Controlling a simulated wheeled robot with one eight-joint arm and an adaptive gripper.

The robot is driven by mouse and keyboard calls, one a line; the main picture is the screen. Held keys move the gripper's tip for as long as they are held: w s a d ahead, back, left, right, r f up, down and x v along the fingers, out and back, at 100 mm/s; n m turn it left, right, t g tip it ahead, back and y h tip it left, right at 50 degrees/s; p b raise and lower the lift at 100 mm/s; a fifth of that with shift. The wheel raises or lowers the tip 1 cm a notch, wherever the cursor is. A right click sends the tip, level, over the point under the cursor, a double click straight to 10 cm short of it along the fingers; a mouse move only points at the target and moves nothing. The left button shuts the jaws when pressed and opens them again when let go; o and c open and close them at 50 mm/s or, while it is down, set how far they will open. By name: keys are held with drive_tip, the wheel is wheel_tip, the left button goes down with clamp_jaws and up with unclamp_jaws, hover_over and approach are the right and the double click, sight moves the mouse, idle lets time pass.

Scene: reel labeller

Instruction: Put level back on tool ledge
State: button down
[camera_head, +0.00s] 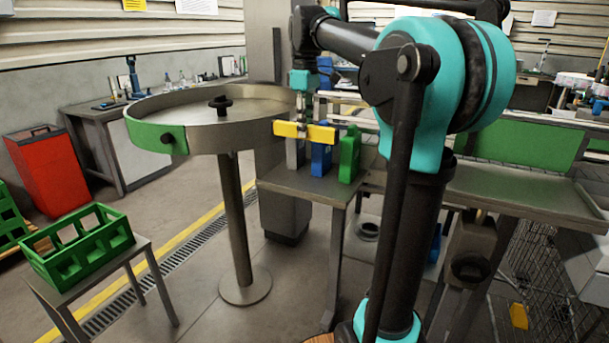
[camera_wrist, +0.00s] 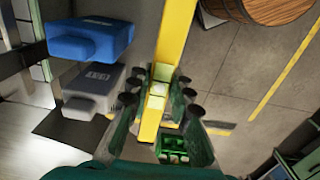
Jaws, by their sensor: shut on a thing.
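The yellow level (camera_head: 318,132) is a straight yellow bar, held roughly level in the air in front of the bottles in the head view. My gripper (camera_head: 302,121) is above it, pointing down, and is shut on it. In the wrist view the level (camera_wrist: 176,38) runs lengthwise between the dark fingers of my gripper (camera_wrist: 158,98). No surface in view can be surely told as the tool ledge; a grey steel table (camera_head: 306,183) stands under the bottles.
A blue bottle (camera_head: 321,161), a green bottle (camera_head: 349,155) and a grey bottle (camera_wrist: 90,88) stand close to the level. A round steel turntable (camera_head: 185,139) is to the left. A green crate (camera_head: 80,251) sits on a low stand. A steel bench (camera_head: 510,190) is at right.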

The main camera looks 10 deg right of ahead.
sight(305, 185)
wheel_tip(305, 185, down, 15)
drive_tip(key=shift+r, duration=0.1)
idle(0.4)
drive_tip(key=c, duration=1.4)
unclamp_jaws()
drive_tip(key=shift+o, duration=0.2)
wheel_tip(305, 185, up, 12)
drive_tip(key=shift+r, duration=0.1)
